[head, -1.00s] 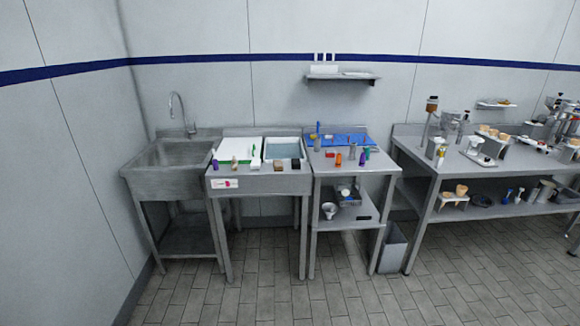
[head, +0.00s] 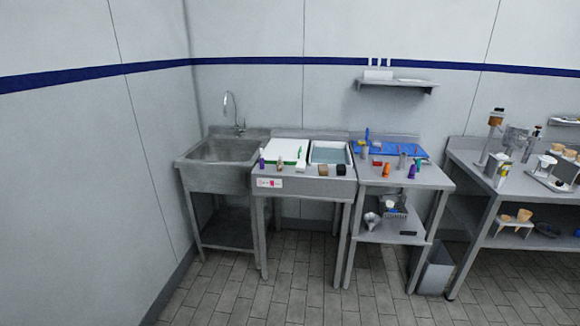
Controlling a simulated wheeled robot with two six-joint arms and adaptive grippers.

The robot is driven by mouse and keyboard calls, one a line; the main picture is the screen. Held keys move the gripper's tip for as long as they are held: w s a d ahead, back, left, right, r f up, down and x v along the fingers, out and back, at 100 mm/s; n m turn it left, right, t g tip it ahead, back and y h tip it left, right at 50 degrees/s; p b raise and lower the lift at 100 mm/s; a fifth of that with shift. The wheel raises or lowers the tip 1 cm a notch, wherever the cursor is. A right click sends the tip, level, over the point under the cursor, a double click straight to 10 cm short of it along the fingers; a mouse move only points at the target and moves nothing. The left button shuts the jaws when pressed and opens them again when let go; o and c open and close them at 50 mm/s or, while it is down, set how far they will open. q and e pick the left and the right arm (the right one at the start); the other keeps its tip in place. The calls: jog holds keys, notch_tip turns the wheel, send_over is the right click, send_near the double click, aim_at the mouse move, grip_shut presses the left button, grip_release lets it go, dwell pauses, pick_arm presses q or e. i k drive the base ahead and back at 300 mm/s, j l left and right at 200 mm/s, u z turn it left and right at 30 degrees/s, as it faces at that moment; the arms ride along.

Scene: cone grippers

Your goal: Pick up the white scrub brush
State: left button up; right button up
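I cannot single out the white scrub brush for sure at this distance. A small white item (head: 301,166) lies on the middle counter, between the white board and the water basin, but its shape is too small to tell. Neither of my grippers is in view.
A steel sink (head: 222,150) stands in the left corner. A white board (head: 284,150), a water basin (head: 331,153) and several small items sit on the middle counter. A blue mat (head: 405,152) lies on the side table. A grey bin (head: 434,270) stands on the floor. The front floor is clear.

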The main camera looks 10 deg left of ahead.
aim_at(280, 166)
jog(key=k, duration=0.2)
jog(key=i+l+u, duration=0.25)
jog(key=i+l, duration=0.15)
jog(key=i, duration=0.55)
jog(key=i+l+u, duration=0.25)
jog(key=i+l, duration=0.35)
jog(key=i, duration=0.35)
jog(key=i+l+u, duration=0.25)
jog(key=i+l, duration=0.5)
jog(key=i, duration=0.1)
